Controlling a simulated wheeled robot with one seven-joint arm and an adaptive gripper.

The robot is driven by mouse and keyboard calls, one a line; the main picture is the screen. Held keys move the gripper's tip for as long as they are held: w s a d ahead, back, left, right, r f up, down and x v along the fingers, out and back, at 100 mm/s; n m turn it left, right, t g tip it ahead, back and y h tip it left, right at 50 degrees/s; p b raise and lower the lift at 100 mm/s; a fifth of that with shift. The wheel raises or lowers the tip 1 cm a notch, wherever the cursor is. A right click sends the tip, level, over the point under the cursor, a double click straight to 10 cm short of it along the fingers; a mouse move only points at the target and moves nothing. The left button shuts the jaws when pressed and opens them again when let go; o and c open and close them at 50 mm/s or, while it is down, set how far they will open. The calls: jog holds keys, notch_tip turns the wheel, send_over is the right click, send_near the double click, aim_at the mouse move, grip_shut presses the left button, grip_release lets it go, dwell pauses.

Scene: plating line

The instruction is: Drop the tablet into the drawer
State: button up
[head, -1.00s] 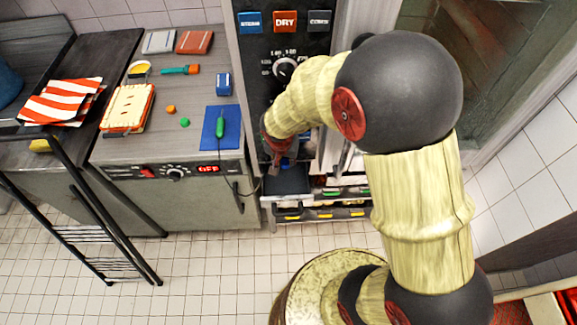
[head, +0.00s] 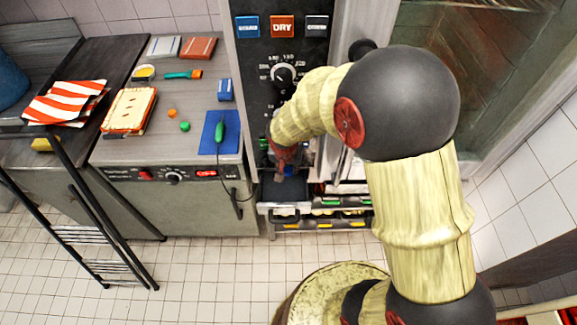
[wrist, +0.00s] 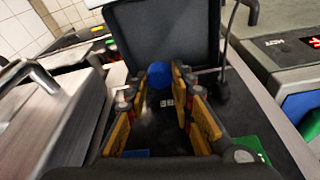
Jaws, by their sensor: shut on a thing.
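The tablet is a small blue round piece (wrist: 160,75) between my fingertips in the wrist view. A trace of blue also shows at the fingertips in the head view. My gripper (head: 286,168) is shut on it, with yellow finger pads on both sides in the wrist view. The drawer (head: 286,192) is a dark tray pulled out at the base of the tall machine, just below my gripper. In the wrist view a dark tray with a raised rim (wrist: 165,32) lies beyond the fingertips. I cannot tell the exact height gap or whether the tablet is fully above the drawer.
A rack with green and yellow parts (head: 328,216) is right of the drawer. A counter (head: 165,155) with a blue mat (head: 207,142), a green-handled tool (head: 219,131) and a hanging cable stands left. A black metal frame (head: 85,205) stands at far left.

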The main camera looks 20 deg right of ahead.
aim_at(288, 172)
jog(key=shift+f+b, duration=0.9)
jog(key=shift+f, duration=1)
jog(key=o, duration=1)
jog(key=shift+c, duration=0.2)
jog(key=shift+o, duration=0.6)
jog(key=shift+r, duration=0.15)
jog(key=v, duration=1.1)
jog(key=shift+s+r, duration=0.15)
jog(key=shift+r, duration=0.25)
jog(key=shift+a, duration=0.15)
